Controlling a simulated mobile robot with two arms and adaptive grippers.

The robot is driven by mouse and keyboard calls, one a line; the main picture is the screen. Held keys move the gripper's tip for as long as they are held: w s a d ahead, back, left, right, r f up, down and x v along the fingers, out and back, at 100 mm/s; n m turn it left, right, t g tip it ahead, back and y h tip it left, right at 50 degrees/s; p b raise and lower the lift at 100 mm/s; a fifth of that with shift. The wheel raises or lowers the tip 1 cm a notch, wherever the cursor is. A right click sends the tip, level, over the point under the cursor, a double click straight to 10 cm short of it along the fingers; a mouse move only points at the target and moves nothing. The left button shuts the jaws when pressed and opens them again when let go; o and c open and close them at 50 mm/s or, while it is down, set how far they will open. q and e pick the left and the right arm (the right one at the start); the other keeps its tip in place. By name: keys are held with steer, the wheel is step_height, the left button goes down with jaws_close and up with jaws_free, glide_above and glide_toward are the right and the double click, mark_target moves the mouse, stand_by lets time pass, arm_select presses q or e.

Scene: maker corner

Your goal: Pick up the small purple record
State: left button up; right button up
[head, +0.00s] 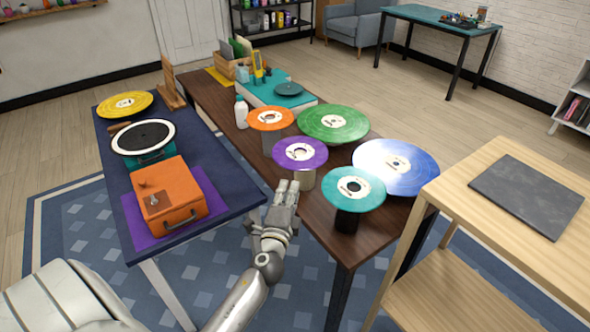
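The small purple record (314,157) has a pale label and lies flat on a cylindrical stand (304,180) on the dark brown table. My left gripper (288,186) is just in front of and a little left of that stand, below the record's near edge in the picture. The record lies on its stand, and the gripper does not appear to hold it. The fingertips look close together, but I cannot tell whether they are open or shut. My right gripper is not in view.
Close around it are an orange record (258,122), a green record (355,124), a teal record (372,200) and a large blue record (420,170), all raised. A white bottle (241,113) stands behind left. A blue-topped table (225,186) is at left, a wooden shelf unit (455,190) at right.

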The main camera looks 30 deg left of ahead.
mark_target(295, 170)
arm_select(q)
steer(key=x, duration=0.7)
steer(key=shift+w+f, duration=0.1)
steer(key=shift+w, duration=0.1)
steer(key=shift+b+x, duration=0.35)
steer(key=shift+x, duration=0.45)
steer(key=shift+c, duration=0.3)
jaws_close()
